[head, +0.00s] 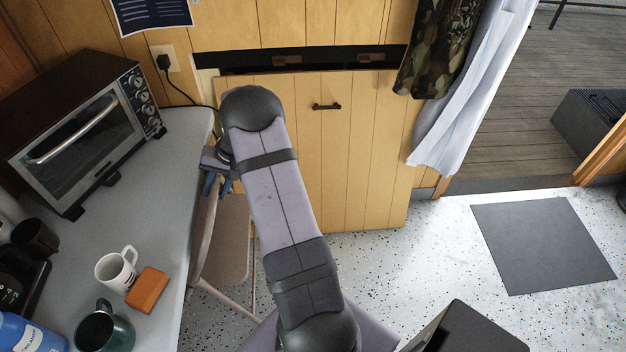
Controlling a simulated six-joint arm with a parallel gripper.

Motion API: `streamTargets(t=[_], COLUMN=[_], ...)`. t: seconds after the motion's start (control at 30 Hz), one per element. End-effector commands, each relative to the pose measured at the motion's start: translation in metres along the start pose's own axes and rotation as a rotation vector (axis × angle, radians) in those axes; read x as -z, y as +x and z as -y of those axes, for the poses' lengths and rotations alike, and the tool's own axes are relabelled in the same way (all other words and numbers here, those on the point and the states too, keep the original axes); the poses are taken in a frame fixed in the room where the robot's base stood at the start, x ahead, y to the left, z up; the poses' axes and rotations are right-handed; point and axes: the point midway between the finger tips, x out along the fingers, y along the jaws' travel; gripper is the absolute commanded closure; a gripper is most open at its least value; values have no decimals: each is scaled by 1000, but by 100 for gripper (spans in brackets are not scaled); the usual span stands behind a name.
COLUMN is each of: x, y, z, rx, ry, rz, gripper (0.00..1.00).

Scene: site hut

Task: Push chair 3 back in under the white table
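A beige folding chair (228,240) stands at the right edge of the white table (172,180), partly hidden behind my arm. No number shows on it. Its upright tan back runs close along the table edge, and its seat shows lower down to the right. My gripper (218,185) points down at the top of the chair's back, beside the table edge. Its two bluish fingers show apart, with the top of the back between or just behind them. I cannot tell whether they grip it.
A toaster oven (85,130), a white mug (115,268), an orange block (147,290) and a dark green mug (100,330) stand on the table. A wooden cabinet door (345,160) is behind my arm. Speckled floor with a grey mat (545,245) is open at right.

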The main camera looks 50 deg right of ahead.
Motion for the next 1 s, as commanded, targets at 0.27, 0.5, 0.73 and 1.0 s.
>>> streamTargets(t=[0.27, 0.5, 0.73, 1.0], x=[6, 6, 6, 6], y=[-6, -6, -4, 2], z=[10, 10, 9, 6], rx=[12, 12, 12, 12], ry=[-4, -3, -3, -3], rz=[-18, -17, -17, -17], gripper=[100, 100, 100, 100])
